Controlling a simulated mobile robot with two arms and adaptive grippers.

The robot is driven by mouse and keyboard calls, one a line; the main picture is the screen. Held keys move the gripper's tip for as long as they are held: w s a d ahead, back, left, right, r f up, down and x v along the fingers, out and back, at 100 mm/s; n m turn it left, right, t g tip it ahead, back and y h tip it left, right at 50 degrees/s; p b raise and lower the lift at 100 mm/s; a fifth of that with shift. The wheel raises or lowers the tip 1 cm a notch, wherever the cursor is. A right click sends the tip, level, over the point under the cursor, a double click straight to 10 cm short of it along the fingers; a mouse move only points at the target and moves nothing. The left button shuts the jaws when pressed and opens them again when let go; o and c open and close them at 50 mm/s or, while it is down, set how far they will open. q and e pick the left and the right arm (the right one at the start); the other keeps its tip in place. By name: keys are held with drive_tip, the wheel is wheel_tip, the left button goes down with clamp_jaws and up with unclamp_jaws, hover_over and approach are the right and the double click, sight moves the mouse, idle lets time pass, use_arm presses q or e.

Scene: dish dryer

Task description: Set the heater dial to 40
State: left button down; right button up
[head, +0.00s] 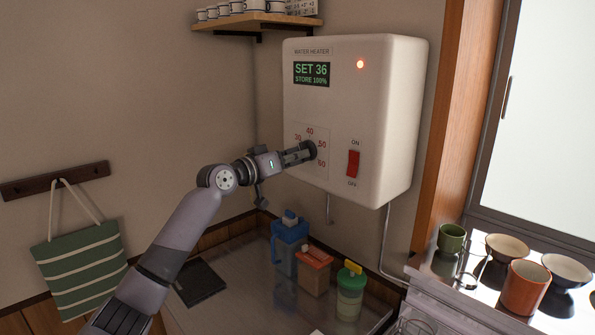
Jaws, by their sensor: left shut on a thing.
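The white water heater (345,120) hangs on the wall, with a green display (312,74) that reads SET 36 and STORE 100%. The dial (311,150) is a dark knob on the lower left of its front, ringed by red numbers such as 30, 40 and 50. My left gripper (306,152) is shut on the dial, and its fingers hide most of the knob. The pointer on the dial cannot be seen. A red switch (353,164) marked ON sits to the right of the dial. My right gripper is not in view.
Below the heater, a blue jug (289,248), an orange-lidded container (313,272) and a green-lidded jar (350,295) stand on the counter. Cups and bowls, including an orange cup (525,288), stand at the right. A shelf (255,21) is above left.

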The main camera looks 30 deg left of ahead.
use_arm(q)
drive_tip(key=shift+a+f+m+b, duration=0.15)
drive_tip(key=shift+m+b, duration=1.3)
drive_tip(key=shift+m, duration=0.75)
drive_tip(key=c, duration=1.6)
unclamp_jaws()
drive_tip(key=shift+c, duration=0.2)
drive_tip(key=v, duration=1.2)
